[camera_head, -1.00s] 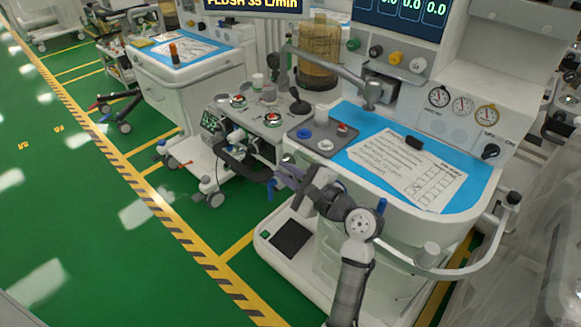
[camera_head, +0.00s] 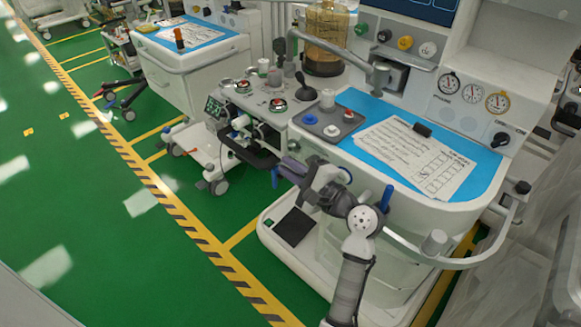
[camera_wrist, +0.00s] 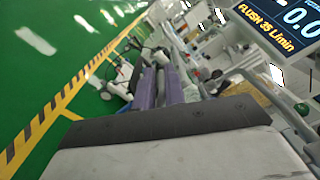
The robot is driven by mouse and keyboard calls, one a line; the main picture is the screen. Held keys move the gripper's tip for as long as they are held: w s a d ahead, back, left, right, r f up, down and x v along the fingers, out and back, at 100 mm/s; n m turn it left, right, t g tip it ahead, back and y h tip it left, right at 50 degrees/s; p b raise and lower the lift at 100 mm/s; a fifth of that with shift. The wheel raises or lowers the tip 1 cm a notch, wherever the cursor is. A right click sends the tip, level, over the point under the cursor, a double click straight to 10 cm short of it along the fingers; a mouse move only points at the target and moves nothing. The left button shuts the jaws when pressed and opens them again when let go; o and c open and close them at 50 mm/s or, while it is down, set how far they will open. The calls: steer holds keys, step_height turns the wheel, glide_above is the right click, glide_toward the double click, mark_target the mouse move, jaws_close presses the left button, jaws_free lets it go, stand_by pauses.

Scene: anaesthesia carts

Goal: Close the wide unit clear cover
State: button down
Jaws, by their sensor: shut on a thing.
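The wide unit (camera_head: 262,112) is the white device with knobs on top and an open front, left of the blue-topped workstation. Its cover seems to be the dark panel (camera_head: 250,153) sticking out from the front, tilted down toward the right. My gripper (camera_head: 278,171) is at the right end of this panel, shut on its edge. In the wrist view the two purple fingers (camera_wrist: 158,88) point away from me. The edge between them is too small and blurred to make out clearly.
The blue work surface (camera_head: 372,108) with a paper sheet and a grey tray (camera_head: 327,124) lies right of the gripper. A white rail (camera_head: 430,258) curves round the workstation's front. Green floor (camera_head: 120,215) is clear at the left.

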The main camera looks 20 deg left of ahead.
steer(key=shift+w+d, duration=0.2)
